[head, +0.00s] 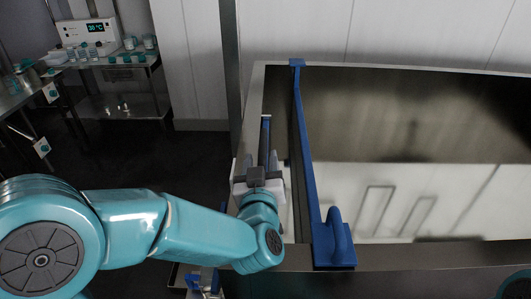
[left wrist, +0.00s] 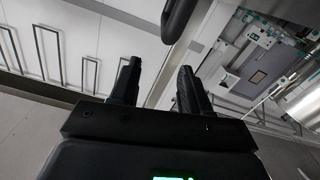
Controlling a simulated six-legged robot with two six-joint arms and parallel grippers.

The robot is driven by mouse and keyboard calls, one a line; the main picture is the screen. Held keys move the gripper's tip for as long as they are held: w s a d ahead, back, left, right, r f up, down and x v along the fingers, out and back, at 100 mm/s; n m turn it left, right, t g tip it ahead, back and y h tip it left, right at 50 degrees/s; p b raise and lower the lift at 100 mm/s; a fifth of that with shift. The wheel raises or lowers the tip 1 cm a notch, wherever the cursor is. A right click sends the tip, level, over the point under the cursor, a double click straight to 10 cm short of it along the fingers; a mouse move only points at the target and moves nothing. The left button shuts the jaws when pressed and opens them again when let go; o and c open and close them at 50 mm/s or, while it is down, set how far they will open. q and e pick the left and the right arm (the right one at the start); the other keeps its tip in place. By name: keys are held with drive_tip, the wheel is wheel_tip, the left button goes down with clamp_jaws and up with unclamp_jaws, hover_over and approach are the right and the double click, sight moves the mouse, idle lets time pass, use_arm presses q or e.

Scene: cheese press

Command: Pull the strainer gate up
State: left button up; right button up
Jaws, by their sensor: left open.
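A long blue bar (head: 307,150), which looks like the strainer gate's top, runs lengthwise along the left part of the steel vat. Its near end has a wide blue plate with an upright rounded handle (head: 340,238). My left gripper (head: 262,160) is left of the bar, over the vat's left edge, and apart from the handle. In the left wrist view the two dark fingers (left wrist: 160,85) are spread with nothing between them. A dark rounded bar (left wrist: 179,17) shows beyond them; I cannot tell whether it is the handle.
The steel vat (head: 400,255) holds pale, reflective liquid (head: 420,200) right of the blue bar. Steel shelves (head: 110,105) with small jars and a display box (head: 88,31) are at the back left.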

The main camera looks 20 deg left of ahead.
sight(263, 149)
use_arm(q)
wheel_tip(263, 149, down, 3)
drive_tip(key=shift+f, duration=0.1)
drive_tip(key=x, duration=0.7)
drive_tip(key=shift+w+a+p, duration=0.1)
drive_tip(key=shift+w+p, duration=0.1)
drive_tip(key=shift+p, duration=0.15)
clamp_jaws()
